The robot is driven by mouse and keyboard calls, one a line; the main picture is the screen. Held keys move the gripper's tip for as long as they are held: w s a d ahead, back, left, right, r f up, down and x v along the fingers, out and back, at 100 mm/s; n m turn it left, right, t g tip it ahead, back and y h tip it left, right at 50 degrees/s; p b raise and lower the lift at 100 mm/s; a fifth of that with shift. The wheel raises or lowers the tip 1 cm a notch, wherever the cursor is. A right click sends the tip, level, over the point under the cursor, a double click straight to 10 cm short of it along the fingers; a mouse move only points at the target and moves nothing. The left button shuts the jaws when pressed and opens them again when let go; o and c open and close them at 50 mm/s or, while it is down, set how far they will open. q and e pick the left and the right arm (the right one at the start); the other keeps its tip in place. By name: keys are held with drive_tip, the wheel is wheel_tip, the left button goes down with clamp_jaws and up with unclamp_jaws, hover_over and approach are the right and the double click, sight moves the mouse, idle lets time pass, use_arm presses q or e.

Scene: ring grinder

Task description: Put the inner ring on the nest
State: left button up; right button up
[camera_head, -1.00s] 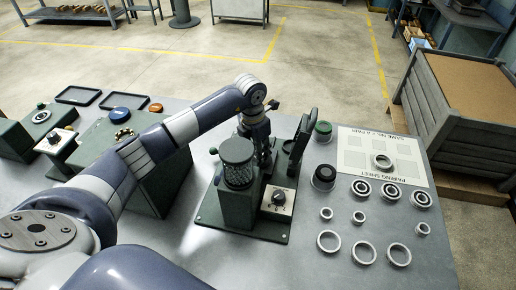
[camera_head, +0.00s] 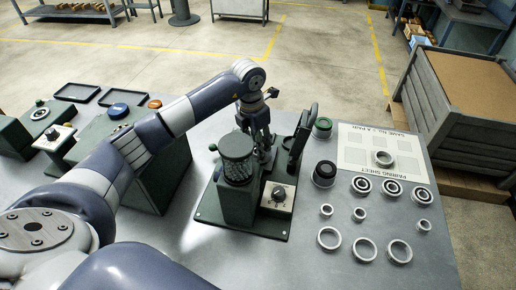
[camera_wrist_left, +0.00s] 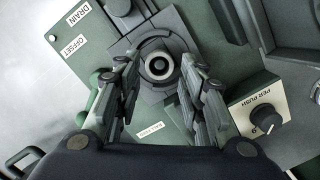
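My left gripper (camera_head: 264,155) is over the green grinder (camera_head: 236,205), between its mesh-sided cylinder and the dark upright part. In the left wrist view the two fingers (camera_wrist_left: 162,92) stand wide apart, open. Between them, a small pale ring with a dark centre (camera_wrist_left: 158,66) sits at the middle of the round nest (camera_wrist_left: 160,42) on a square grey block. I cannot tell whether this ring is fully seated. The fingers appear clear of it. Other small rings (camera_head: 326,210) lie on the table to the right. My right gripper is not in view.
The grinder's knob box (camera_head: 278,197) is at its front right. Dark and green-topped round pots (camera_head: 324,174) stand beside it. The pairing sheet (camera_head: 385,150) bears one ring; bearings and large rings (camera_head: 329,238) lie in front. A green bench unit (camera_head: 160,165) stands left.

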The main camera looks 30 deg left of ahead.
use_arm(q)
wheel_tip(320, 180, up, 9)
drive_tip(key=s+b, duration=0.1)
drive_tip(key=b, duration=0.1)
drive_tip(key=shift+a, duration=0.2)
